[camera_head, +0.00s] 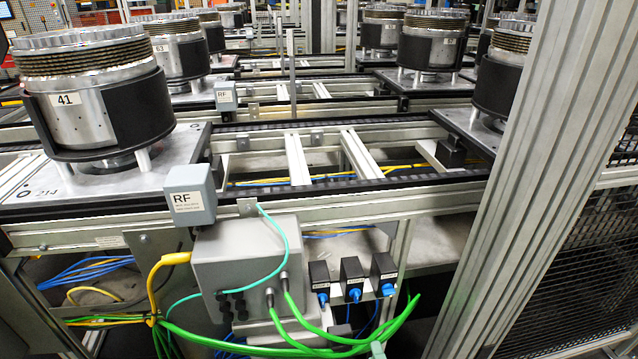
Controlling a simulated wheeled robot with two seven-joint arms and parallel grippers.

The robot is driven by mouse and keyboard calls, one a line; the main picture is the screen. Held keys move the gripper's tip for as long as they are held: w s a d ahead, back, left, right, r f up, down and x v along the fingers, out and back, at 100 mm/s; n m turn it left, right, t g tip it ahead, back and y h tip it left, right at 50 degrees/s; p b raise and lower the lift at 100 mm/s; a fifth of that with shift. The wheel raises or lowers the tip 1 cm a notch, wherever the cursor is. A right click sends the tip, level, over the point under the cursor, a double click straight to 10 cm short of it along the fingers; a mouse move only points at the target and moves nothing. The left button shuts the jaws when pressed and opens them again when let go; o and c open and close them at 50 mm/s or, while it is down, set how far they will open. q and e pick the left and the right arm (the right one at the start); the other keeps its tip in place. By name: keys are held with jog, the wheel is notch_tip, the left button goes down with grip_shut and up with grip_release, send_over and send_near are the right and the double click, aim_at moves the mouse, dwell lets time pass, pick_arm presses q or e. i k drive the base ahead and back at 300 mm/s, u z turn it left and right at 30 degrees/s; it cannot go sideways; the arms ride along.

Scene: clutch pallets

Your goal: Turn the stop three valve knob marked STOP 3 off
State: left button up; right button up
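No knob with a readable STOP 3 mark shows in the head view. Three small black blocks sit in a row under the front conveyor rail: a left block (319,274), a middle block (352,271) and a right block (383,267). Each has a pale label too small to read and a blue part at its lower end. I cannot tell whether these are valves or plugs, or how any knob is turned. Neither of my grippers is in view.
A grey box (235,255) with green cables (330,340) stands left of the blocks. An RF box (190,196) sits above it. A clutch on a pallet (160,170) is at left. An aluminium post (540,170) and black mesh (580,270) close off the right.

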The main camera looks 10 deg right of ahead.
aim_at(388, 289)
jog(key=u, duration=0.05)
jog(key=k, duration=1)
jog(key=z, duration=0.05)
